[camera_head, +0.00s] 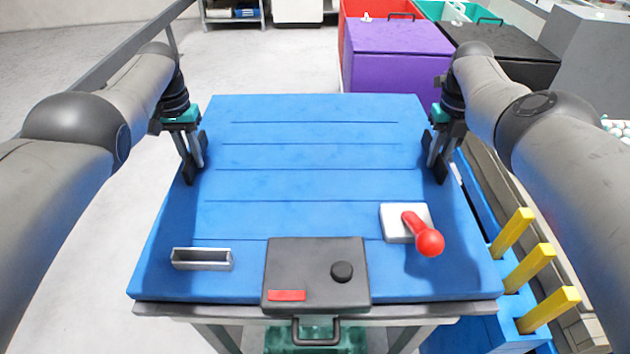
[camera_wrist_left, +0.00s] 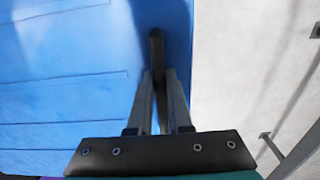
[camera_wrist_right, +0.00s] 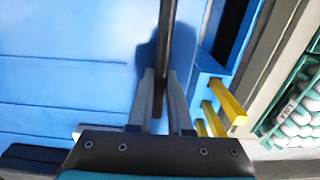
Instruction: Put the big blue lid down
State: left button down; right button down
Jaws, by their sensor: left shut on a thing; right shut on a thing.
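The big blue lid (camera_head: 300,185) is a wide grooved slab in the middle of the head view. My left gripper (camera_head: 191,168) is shut on a dark upright handle at its left edge; the handle also shows in the left wrist view (camera_wrist_left: 157,60). My right gripper (camera_head: 436,165) is shut on a matching dark handle at the right edge, seen also in the right wrist view (camera_wrist_right: 165,60). The lid looks level. Grey legs and a dark rim show beneath its front edge. I cannot tell whether it rests fully on them.
On the slab are a dark box (camera_head: 305,277), a red-knobbed lever (camera_head: 428,241) and a metal bracket (camera_head: 190,259). Yellow posts (camera_head: 530,267) stand at the right. Purple (camera_head: 390,65) and black (camera_head: 500,42) boxes stand behind. White eggs (camera_wrist_right: 298,125) lie in a tray at the right.

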pick_arm(q)
jog(key=shift+w+f+b, duration=0.1)
jog(key=shift+f+b, duration=0.2)
jog(key=shift+b, duration=0.05)
pick_arm(e)
jog(key=shift+w+f, duration=0.1)
jog(key=shift+f, duration=0.2)
pick_arm(q)
jog(key=c, duration=1.2)
grip_release()
jog(key=shift+f, duration=0.1)
jog(key=shift+c, duration=0.2)
pick_arm(e)
jog(key=c, duration=1.2)
grip_release()
jog(key=shift+f, duration=0.1)
jog(key=shift+c, duration=0.2)
pick_arm(q)
jog(key=o, duration=0.4)
pick_arm(e)
jog(key=o, duration=0.4)
pick_arm(q)
notch_tip(320, 180, up, 12)
pick_arm(e)
notch_tip(320, 180, up, 12)
pick_arm(q)
jog(key=shift+s, duration=0.2)
pick_arm(e)
jog(key=shift+s, duration=0.2)
